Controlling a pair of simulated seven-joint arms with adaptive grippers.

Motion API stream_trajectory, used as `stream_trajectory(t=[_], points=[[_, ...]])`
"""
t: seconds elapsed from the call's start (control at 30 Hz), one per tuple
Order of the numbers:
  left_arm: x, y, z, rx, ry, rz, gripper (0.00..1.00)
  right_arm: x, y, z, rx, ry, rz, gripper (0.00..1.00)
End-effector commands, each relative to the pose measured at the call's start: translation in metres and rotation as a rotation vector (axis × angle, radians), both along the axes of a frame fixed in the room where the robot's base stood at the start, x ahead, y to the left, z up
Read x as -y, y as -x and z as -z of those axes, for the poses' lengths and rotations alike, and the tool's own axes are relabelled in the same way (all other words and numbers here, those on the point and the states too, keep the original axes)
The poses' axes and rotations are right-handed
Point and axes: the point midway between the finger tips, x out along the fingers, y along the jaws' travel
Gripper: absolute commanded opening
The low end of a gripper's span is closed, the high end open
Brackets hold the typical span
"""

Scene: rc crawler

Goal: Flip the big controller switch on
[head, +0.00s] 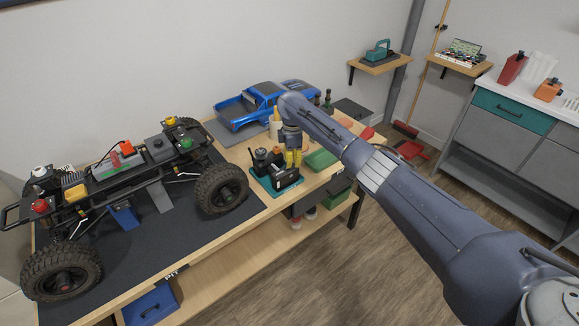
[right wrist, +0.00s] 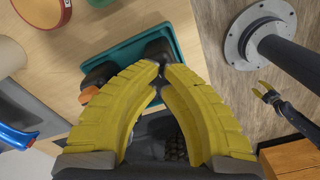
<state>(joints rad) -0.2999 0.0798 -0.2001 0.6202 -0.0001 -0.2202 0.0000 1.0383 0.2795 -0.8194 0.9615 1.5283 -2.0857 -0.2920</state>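A teal tray (head: 264,183) on the bench holds dark controllers; the larger black controller (head: 286,179) is at its front right. My right gripper (head: 293,166) points down just above it. In the right wrist view its yellow fingertips (right wrist: 163,68) come together with nothing clearly between them, in front of the teal tray (right wrist: 128,62). The fingers hide much of the controller, and I cannot make out its switch or whether they touch it. My left gripper (right wrist: 262,90) shows small in the right wrist view, fingers apart and empty; it is outside the head view.
A crawler chassis (head: 120,165) with big tyres stands on a dark mat (head: 190,235) left of the tray. A blue truck body (head: 262,104) lies behind. A green box (head: 320,159) is close right of the gripper. The bench's front edge runs near the tray.

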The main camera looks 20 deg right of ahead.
Motion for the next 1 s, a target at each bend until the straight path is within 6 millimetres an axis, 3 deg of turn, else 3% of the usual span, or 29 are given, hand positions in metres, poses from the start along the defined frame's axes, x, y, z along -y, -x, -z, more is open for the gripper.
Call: stream_trajectory(t=[0.7, 1.0], points=[[0.000, 0.000, 0.000, 0.000, 0.000, 0.000, 0.44, 0.000, 0.000, 0.010, -0.001, 0.000, 0.001, 0.00], [0.000, 0.000, 0.000, 0.000, 0.000, 0.000, 0.44, 0.000, 0.000, -0.003, 0.000, -0.001, 0.000, 0.00]])
